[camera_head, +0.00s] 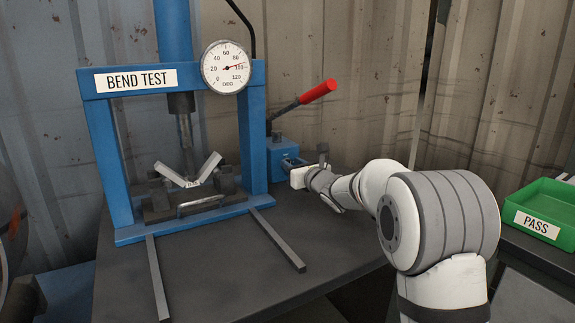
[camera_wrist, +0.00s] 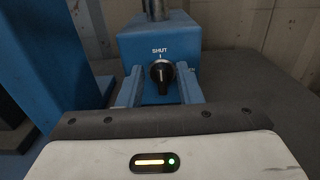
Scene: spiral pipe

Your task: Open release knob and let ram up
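The blue pump block (camera_head: 286,150) stands right of the press frame. In the wrist view the black release knob (camera_wrist: 162,74) is on its front face, below the word SHUT and a short mark; the knob's upper end points up near that mark. My gripper (camera_wrist: 160,90) is open, with one finger on each side of the knob and gaps visible between. In the head view my gripper (camera_head: 296,174) hides most of the knob. The ram (camera_head: 185,130) is down, its tip in the V of a bent metal strip (camera_head: 206,168).
The blue press frame (camera_head: 101,148) reads BEND TEST. Its round dial (camera_head: 226,66) has the needle near 100. A red-handled pump lever (camera_head: 318,91) rises above the block. Two bars (camera_head: 278,240) lie out front. A green PASS tray (camera_head: 548,205) is at right.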

